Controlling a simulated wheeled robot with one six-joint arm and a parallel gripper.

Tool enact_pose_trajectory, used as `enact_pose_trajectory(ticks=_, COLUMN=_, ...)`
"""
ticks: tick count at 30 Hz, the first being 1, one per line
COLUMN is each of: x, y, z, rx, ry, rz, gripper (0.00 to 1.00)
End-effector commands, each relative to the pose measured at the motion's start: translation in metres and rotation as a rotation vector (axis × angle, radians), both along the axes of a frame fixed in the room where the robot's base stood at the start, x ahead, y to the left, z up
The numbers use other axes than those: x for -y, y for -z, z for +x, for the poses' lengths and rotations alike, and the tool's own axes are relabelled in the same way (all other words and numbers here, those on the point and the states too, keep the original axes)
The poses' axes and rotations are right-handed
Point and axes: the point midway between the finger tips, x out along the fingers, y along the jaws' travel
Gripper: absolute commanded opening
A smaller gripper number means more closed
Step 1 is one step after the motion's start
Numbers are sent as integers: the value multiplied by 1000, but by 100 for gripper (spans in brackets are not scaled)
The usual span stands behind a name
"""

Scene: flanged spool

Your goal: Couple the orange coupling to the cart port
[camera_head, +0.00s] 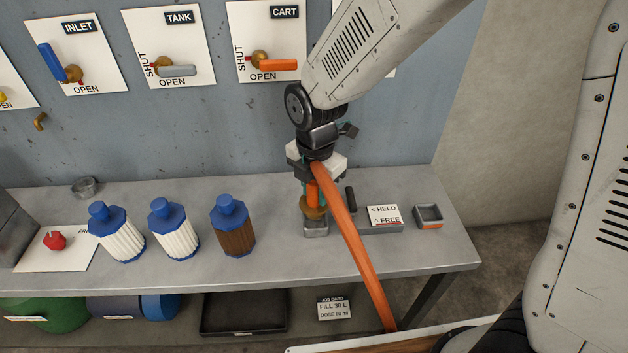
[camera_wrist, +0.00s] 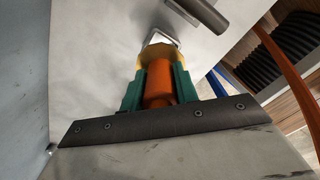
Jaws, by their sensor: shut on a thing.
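The orange coupling (camera_head: 313,190) is upright in my gripper (camera_head: 315,178), with a brass collar (camera_head: 313,209) at its lower end. In the wrist view, the green finger pads of my gripper (camera_wrist: 159,88) close on both sides of the orange coupling (camera_wrist: 159,85). The collar is just above or on a grey metal fitting (camera_head: 316,229) on the bench. I cannot tell whether they are joined. This fitting may be the cart port; no label shows on it. An orange hose (camera_head: 352,235) runs from the coupling over the bench's front edge.
Right of the fitting are a dark lever (camera_head: 351,199), a HELD/FREE card (camera_head: 384,214) and an orange-striped square holder (camera_head: 429,217). A brown bottle (camera_head: 233,228) and two white bottles stand left. The CART valve (camera_head: 278,65) has an orange handle, pointing right, on the wall.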

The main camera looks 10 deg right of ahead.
Motion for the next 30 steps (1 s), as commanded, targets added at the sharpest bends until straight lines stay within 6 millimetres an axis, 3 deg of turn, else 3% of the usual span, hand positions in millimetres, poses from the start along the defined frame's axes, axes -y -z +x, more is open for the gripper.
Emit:
enact_pose_trajectory(ticks=15, x=0, y=36, z=0, rx=0, ry=-1, rz=0, gripper=7)
enact_pose_trajectory(ticks=30, x=-1, y=42, z=0, rx=1, ry=-1, rz=1, gripper=7)
